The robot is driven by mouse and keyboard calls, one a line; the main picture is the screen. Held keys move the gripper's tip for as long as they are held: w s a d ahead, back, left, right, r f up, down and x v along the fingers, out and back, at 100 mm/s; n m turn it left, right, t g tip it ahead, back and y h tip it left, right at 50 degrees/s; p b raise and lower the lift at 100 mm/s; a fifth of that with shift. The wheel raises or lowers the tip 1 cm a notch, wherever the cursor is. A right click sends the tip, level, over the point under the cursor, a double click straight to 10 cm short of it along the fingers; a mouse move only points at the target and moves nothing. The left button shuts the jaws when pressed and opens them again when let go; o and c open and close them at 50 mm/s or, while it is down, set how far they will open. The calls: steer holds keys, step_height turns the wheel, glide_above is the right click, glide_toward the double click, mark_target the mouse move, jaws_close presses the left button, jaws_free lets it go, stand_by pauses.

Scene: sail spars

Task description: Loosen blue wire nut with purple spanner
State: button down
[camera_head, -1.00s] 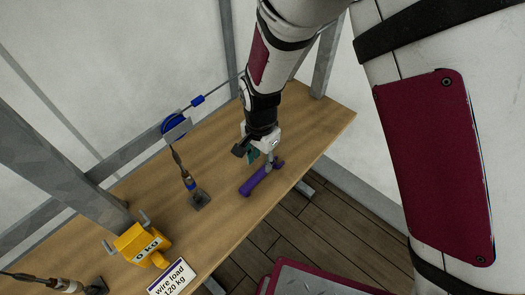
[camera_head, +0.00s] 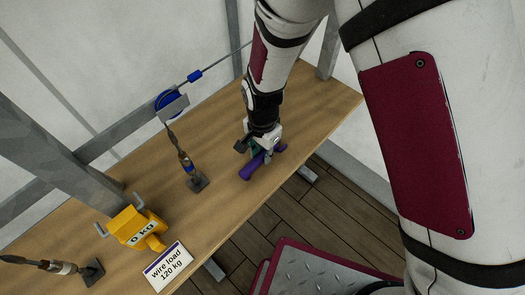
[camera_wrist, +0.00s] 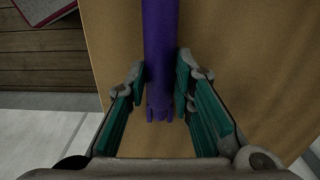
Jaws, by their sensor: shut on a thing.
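The purple spanner (camera_head: 251,171) lies on the wooden bench near its front edge. My gripper (camera_head: 265,153) is down at the bench and shut on the spanner. In the wrist view, the spanner (camera_wrist: 160,35) runs between the green-padded fingers of my gripper (camera_wrist: 161,72), and its notched end shows between them. A blue nut (camera_head: 187,164) is on an upright, tilted wire fitting, left of my gripper and apart from it. The fitting stands on a dark foot on the bench.
A yellow 0 kg gauge (camera_head: 136,228) and a wire load 120 kg sign (camera_head: 168,265) are at the bench's left front. Another wire fitting (camera_head: 62,267) is at lower left. A blue pulley (camera_head: 168,101) stands behind. The bench (camera_head: 215,140) between fitting and gripper is clear.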

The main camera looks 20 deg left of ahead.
mark_target(263, 154)
steer(key=shift+r, duration=0.15)
steer(key=shift+r+p, duration=1.75)
steer(key=shift+r, duration=1.1)
